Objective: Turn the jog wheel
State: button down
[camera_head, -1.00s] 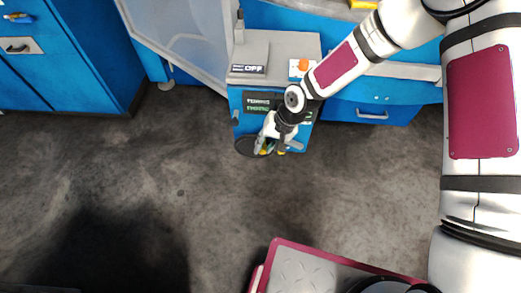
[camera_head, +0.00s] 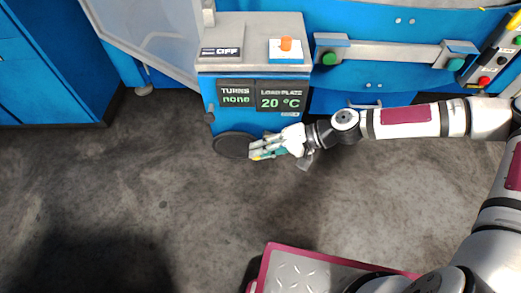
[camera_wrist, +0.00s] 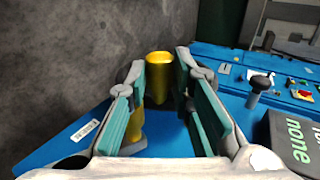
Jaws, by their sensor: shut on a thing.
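The jog wheel looks like the dark round disc (camera_head: 231,146) low on the front of the blue cabinet in the head view. My gripper (camera_head: 254,150) reaches in from the right and its fingertips overlap the disc's right side. In the wrist view a yellow knob (camera_wrist: 159,68) stands between the fingertips of my gripper (camera_wrist: 161,72), which is shut on it with the fingers well apart. Whether the knob belongs to the wheel cannot be told. The display (camera_head: 236,95) reads "TURNS none".
The blue cabinet (camera_head: 209,90) carries a plate display (camera_head: 281,98) reading 20 °C, an OFF sign (camera_head: 220,52) and an orange button (camera_head: 286,44). A bar with green ends (camera_head: 392,55) lies to the right. The floor (camera_head: 150,210) in front is clear.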

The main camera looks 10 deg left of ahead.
jog(key=shift+s+d+f+y+b, duration=0.1)
jog(key=shift+d+f+y+b, duration=0.05)
jog(key=shift+f+y+b, duration=0.4)
jog(key=shift+r, duration=0.1)
jog(key=c, duration=1.4)
grip_release()
jog(key=v, duration=1.2)
